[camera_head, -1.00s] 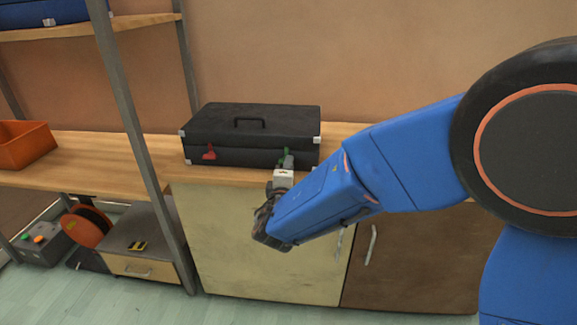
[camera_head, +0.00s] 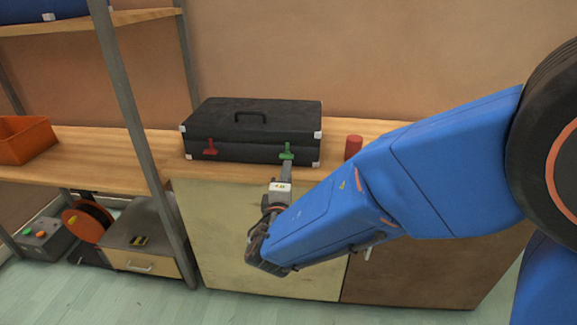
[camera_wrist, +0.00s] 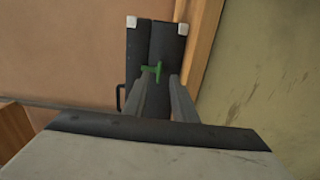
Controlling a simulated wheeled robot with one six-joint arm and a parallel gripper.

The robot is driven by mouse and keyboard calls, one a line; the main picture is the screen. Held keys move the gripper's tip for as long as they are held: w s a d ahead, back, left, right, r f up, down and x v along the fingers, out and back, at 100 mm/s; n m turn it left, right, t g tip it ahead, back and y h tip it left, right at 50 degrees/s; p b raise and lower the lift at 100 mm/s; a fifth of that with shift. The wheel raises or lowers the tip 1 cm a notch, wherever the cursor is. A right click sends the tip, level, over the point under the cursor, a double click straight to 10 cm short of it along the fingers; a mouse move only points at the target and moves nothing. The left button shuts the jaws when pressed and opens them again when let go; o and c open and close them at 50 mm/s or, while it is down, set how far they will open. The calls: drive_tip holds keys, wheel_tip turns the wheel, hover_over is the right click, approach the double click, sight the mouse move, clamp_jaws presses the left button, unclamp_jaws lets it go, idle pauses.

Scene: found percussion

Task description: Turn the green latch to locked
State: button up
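A closed black case (camera_head: 225,124) lies on the wooden counter, its front facing me. The green latch (camera_head: 286,151) is on the right part of its front, and a red latch (camera_head: 210,149) is on the left part. My gripper (camera_head: 287,164) is just in front of and below the green latch. In the wrist view, the fingers of my gripper (camera_wrist: 161,84) are apart with nothing held between them. The green latch (camera_wrist: 155,69) shows just beyond the fingertips, in line with the gap. I cannot tell whether a fingertip touches it.
A red cylinder (camera_head: 353,147) stands on the counter (camera_head: 100,158) right of the case. A grey shelf post (camera_head: 140,150) rises left of the case. An orange bin (camera_head: 25,140) is at the far left. Cabinet doors (camera_head: 215,235) are below the counter.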

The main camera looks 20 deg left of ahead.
drive_tip(key=v, duration=1)
drive_tip(key=shift+d, duration=0.1)
